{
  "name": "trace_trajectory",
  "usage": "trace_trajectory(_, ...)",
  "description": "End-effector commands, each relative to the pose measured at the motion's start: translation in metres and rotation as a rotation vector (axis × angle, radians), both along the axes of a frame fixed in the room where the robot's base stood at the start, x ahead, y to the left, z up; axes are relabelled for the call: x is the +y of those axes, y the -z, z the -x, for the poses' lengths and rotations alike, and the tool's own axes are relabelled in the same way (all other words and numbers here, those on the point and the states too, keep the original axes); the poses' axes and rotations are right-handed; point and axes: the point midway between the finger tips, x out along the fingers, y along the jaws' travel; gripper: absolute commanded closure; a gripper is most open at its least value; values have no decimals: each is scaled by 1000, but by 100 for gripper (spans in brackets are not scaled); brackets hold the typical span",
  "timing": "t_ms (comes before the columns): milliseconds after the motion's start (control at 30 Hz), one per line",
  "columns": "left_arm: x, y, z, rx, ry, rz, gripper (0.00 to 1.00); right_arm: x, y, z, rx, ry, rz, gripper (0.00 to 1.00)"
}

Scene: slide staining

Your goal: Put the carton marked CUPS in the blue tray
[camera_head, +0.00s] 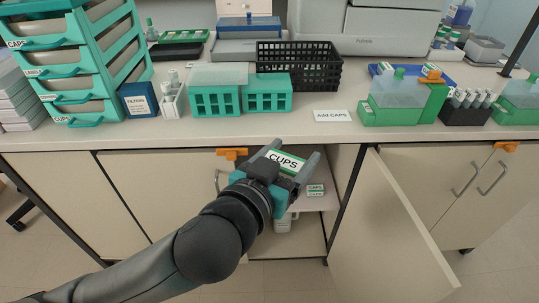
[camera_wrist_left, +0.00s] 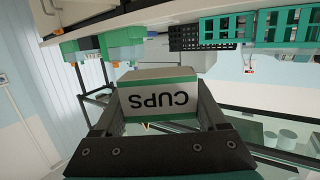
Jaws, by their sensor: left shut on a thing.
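My right gripper is not in view.
The cabinet door (camera_head: 385,240) stands open, with a small carton (camera_head: 316,190) on the shelf inside. On the counter are a black basket (camera_head: 300,68), teal racks (camera_head: 215,100), a card reading Add CAPS (camera_head: 333,116) and a teal drawer tower (camera_head: 75,70). The counter's front strip is mostly clear.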

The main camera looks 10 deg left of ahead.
Motion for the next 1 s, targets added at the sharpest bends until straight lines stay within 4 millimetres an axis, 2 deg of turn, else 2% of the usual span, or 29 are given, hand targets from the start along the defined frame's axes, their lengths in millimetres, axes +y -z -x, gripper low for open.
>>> trace_trajectory(167, -15, -3, -5, -3, 129, -8, 88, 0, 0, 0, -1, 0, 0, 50)
trace_trajectory(333, -26, -6, -5, -12, 176, -1, 88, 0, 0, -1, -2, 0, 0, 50)
trace_trajectory(667, -27, -4, -9, -2, 231, -6, 88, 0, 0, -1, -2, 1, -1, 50)
trace_trajectory(1000, -40, -7, -10, -6, 315, 0, 88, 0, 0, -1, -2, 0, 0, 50)
